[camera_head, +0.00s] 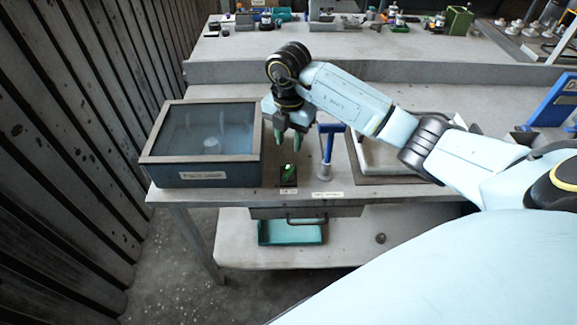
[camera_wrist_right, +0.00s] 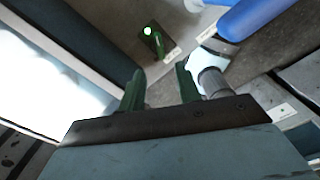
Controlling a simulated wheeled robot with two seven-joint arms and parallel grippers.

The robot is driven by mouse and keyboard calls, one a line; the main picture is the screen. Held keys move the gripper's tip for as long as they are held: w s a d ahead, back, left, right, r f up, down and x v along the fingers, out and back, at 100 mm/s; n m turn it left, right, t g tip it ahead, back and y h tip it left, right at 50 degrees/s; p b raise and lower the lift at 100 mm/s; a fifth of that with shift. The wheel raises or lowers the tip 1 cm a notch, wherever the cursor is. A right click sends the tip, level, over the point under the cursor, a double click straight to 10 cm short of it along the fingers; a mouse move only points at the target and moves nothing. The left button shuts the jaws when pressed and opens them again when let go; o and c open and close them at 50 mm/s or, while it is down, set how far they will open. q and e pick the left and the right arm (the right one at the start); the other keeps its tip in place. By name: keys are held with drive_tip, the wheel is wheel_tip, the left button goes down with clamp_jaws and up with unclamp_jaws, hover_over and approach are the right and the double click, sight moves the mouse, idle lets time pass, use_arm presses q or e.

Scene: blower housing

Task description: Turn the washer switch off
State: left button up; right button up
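The washer switch (camera_head: 288,174) is a small dark plate with a lit green rocker near the front edge of the bench. It also shows in the right wrist view (camera_wrist_right: 154,41), with a bright green light at one end. My right gripper (camera_head: 288,141) hangs above and slightly behind the switch, pointing down, apart from it. Its two green fingers (camera_wrist_right: 160,85) are apart with nothing between them. The washer (camera_head: 207,144) is a dark blue box with a glass lid, left of the switch. My left gripper is not in view.
A blue-handled lever (camera_head: 326,150) stands close to the right of the switch, near my right gripper. A sink-like tray (camera_head: 378,157) lies further right, under my arm. A lower shelf (camera_head: 340,240) holds a teal tray (camera_head: 290,232). Parts line the rear bench (camera_head: 300,45).

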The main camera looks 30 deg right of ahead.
sight(289, 170)
wheel_tip(289, 170, down, 11)
drive_tip(key=shift+r, duration=0.15)
clamp_jaws()
